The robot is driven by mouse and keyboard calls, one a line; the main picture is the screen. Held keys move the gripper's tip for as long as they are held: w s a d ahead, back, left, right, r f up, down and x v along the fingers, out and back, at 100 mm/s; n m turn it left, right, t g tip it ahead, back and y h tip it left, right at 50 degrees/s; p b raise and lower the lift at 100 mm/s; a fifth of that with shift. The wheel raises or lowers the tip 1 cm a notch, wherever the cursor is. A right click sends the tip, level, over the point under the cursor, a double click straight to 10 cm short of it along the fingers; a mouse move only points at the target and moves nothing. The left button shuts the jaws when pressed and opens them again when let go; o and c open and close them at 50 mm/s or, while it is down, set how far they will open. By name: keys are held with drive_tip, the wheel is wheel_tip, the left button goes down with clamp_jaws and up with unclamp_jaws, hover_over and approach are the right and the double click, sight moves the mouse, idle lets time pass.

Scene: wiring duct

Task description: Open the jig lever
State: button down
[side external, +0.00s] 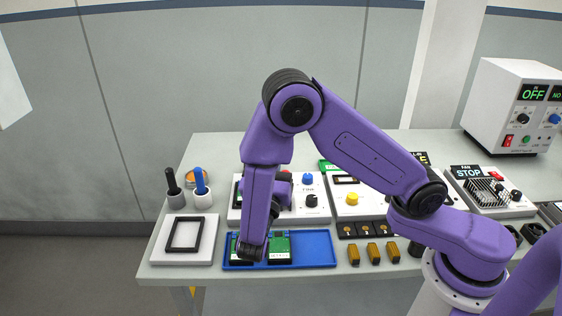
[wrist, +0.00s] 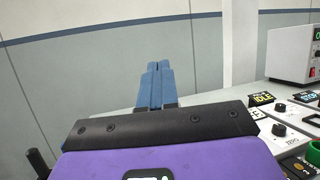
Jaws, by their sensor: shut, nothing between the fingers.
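My gripper shows in the wrist view as two blue fingers (wrist: 155,86) side by side, shut and empty, pointing toward the back wall. In the side external view my arm's lower links hang over the left part of the bench, and the fingers cannot be made out there. I cannot identify the jig lever in either view. A white panel with a blue knob (side external: 307,179) and a black knob (side external: 311,200) stands behind my arm, partly hidden. A white board with a black square frame (side external: 185,234) lies left of my arm.
A blue tray (side external: 318,249) with green boards (side external: 279,248) lies under my arm. Two holders with a black handle (side external: 172,182) and a blue handle (side external: 199,181) stand at left. Several ochre blocks (side external: 372,253) sit front centre. A white power box (side external: 512,105) stands back right.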

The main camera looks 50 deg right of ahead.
drive_tip(key=w+d+f+m+g+y, duration=0.15)
drive_tip(key=d+m+g+y, duration=0.3)
drive_tip(key=m+g, duration=0.8)
drive_tip(key=w+d+f+m+g+y, duration=0.1)
drive_tip(key=w+d+m+g+y, duration=0.5)
drive_tip(key=m, duration=1.2)
drive_tip(key=w+d+r+m+t+y, duration=0.4)
drive_tip(key=w+m+y, duration=0.6)
drive_tip(key=m, duration=0.7)
drive_tip(key=s+a+f, duration=0.1)
drive_tip(key=s+f, duration=0.3)
drive_tip(key=f, duration=0.2)
drive_tip(key=s+a+f+g+y, duration=0.1)
drive_tip(key=s+a+f, duration=0.1)
drive_tip(key=s+f, duration=0.2)
drive_tip(key=shift+s+f, duration=0.2)
drive_tip(key=shift+f, duration=1.4)
drive_tip(key=shift+s+r, duration=0.1)
